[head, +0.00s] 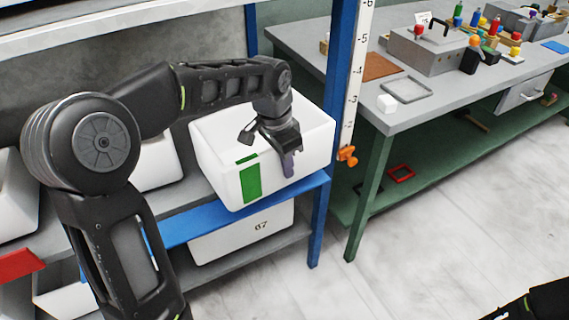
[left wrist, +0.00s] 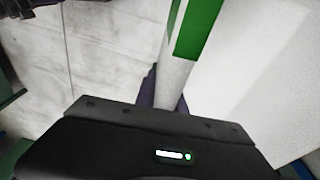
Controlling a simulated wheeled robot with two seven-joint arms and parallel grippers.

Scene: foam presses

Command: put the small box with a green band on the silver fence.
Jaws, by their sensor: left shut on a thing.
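The white open-topped box (head: 218,165) with a green band (head: 250,183) stands on the shelf rack, its front at the blue shelf edge. My left gripper (head: 287,163) is at the box's front wall, to the right of the band, with a purple finger showing outside. In the left wrist view my left gripper (left wrist: 167,93) is shut on the thin white wall, one purple finger on each side, and the green band (left wrist: 198,25) is close by. I cannot pick out a silver fence. My right gripper is not in view.
A blue post (head: 334,120) with a white number scale (head: 355,70) and an orange clamp (head: 347,156) stands right of the box. A grey workbench (head: 405,118) with several parts is further right. Another white bin (head: 255,232), marked 07, sits below. Open floor (head: 420,235) lies in front.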

